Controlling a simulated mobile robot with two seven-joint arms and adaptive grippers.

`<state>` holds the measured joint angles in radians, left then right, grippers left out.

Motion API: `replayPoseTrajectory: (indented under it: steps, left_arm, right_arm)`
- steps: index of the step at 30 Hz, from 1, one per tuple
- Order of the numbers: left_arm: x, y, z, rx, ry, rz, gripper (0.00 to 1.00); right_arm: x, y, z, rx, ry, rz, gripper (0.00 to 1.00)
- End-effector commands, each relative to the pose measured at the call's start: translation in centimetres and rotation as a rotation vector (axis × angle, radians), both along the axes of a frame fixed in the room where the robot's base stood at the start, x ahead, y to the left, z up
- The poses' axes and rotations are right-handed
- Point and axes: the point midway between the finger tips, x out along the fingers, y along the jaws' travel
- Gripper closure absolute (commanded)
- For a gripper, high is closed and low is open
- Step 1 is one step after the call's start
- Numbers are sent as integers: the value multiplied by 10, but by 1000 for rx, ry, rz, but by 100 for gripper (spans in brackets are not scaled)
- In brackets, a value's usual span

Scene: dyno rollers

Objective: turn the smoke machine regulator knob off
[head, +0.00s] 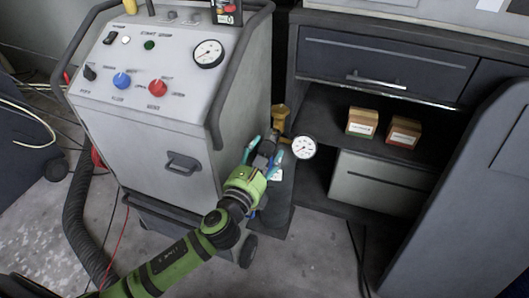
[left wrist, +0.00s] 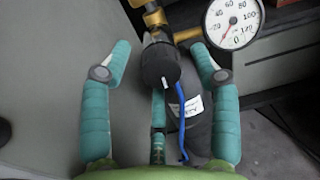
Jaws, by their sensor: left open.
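The smoke machine (head: 150,150) is a pale cabinet on wheels at the left of the head view. Beside it, a brass regulator (head: 279,117) with a round white gauge (head: 303,148) sits on a dark bottle (head: 280,195). In the left wrist view the black regulator knob (left wrist: 160,66) has a white mark near its lower edge. My left gripper (head: 265,148) is open at the regulator. In the wrist view its teal fingers stand on either side of the knob with visible gaps. In the head view the gripper largely hides the knob. My right gripper is not in view.
A blue cable (left wrist: 181,120) hangs beside the knob. A dark workbench (head: 385,65) with a shelf holding two small boxes stands to the right. The machine's sloped panel (head: 140,65) carries blue and red knobs. A black hose (head: 75,220) runs along the floor at left.

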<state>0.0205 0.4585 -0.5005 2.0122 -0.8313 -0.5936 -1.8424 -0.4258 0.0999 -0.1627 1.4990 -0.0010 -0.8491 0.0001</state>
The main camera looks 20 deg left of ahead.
Motion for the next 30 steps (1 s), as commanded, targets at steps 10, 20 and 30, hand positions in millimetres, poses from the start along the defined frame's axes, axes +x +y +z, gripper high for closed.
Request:
replayPoseTrajectory:
  steps: [10,20,30]
  left_arm:
    - [7,-1,0,0,1,-1,38]
    - [7,-1,1,0,-1,-1,94]
    - [7,0,2,-7,-5,0,94]
  right_arm:
    - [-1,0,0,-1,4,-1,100]
    - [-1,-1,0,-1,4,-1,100]
    - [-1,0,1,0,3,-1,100]
